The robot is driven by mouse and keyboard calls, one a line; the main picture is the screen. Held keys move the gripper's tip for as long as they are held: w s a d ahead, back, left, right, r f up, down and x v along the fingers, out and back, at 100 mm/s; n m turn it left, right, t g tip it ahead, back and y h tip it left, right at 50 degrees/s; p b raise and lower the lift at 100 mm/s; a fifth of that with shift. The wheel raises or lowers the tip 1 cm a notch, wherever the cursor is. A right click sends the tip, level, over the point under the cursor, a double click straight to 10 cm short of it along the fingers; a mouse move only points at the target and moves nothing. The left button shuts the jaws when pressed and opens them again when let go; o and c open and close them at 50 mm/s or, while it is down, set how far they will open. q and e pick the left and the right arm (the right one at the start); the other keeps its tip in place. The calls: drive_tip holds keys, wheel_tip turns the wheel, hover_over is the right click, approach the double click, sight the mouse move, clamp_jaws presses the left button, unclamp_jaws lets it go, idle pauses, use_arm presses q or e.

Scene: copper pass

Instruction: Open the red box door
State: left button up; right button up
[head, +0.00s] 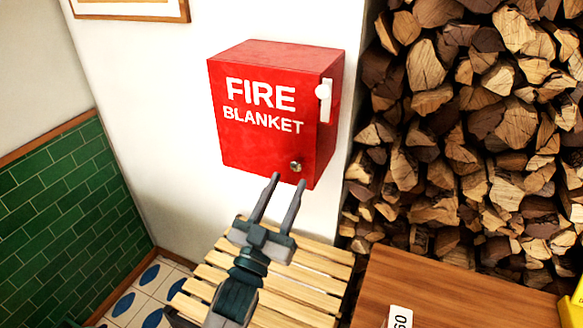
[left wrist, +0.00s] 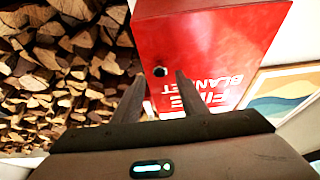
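The red box (head: 262,115) marked "FIRE BLANKET" hangs on the white wall with its door shut. A small round metal knob (head: 295,167) sits low on the right of its front. A white latch-like piece (head: 324,95) is on its right side. My left gripper (head: 289,178) is open and empty, its fingertips just below the knob in the head view. In the left wrist view the box (left wrist: 215,45) appears upside down, and the knob (left wrist: 160,71) shows between the open fingertips. I cannot tell whether the fingers touch it. My right gripper is not in view.
A slatted wooden bench (head: 315,285) stands below the box. A brown wooden top (head: 450,295) is at the lower right. Stacked firewood (head: 470,130) fills the right side. A framed picture (head: 130,8) hangs at upper left, also seen in the left wrist view (left wrist: 278,95).

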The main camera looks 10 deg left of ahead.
sight(295, 167)
use_arm(q)
drive_tip(key=shift+p+x, duration=0.5)
drive_tip(key=shift+x, duration=1.4)
clamp_jaws()
